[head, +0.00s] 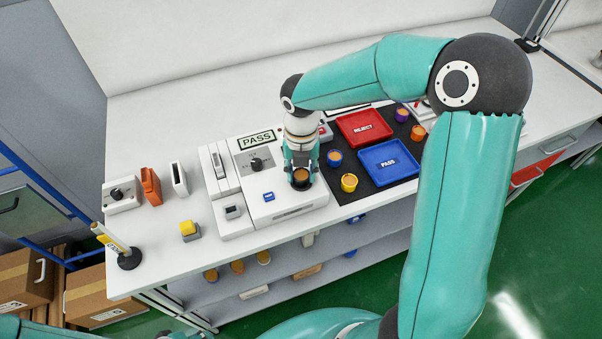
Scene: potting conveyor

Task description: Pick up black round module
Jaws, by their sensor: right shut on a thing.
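The black round module (301,185) has an orange top and is between the fingers of my right gripper (301,172). My right gripper points down and is shut on it. The module is at the right part of the white test station (262,208), beside the black mat. I cannot tell whether it rests on the station or is just above it. The fingers hide part of its sides.
A knob box (122,194) and a post (118,246) stand at left. The table's front left is mostly clear.

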